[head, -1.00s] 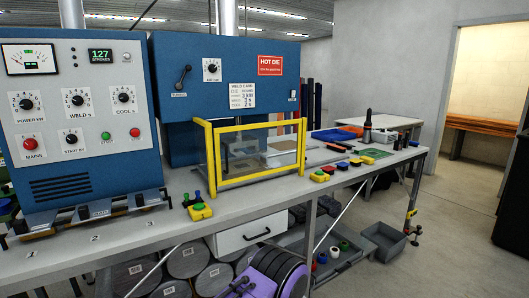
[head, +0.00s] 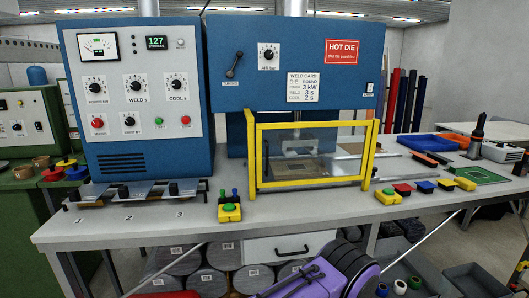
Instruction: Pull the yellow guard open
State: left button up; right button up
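The yellow guard (head: 310,182) is a rectangular yellow frame with clear panels. It stands upright on the bench below the blue press head (head: 300,65), across the front of the work area. A dark upright handle (head: 266,160) shows near its left side. The guard looks shut, with the die area visible through its panel.
The blue control cabinet (head: 140,95) stands left of the guard. A yellow button box (head: 229,213) with a green button sits at its front left, and another (head: 388,196) at its front right. A white drawer (head: 290,246) is below the bench. A green machine (head: 28,150) stands far left.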

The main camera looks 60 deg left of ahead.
aim_at(369, 123)
jog(key=u, duration=0.8)
jog(key=i, duration=0.95)
jog(key=u, duration=0.95)
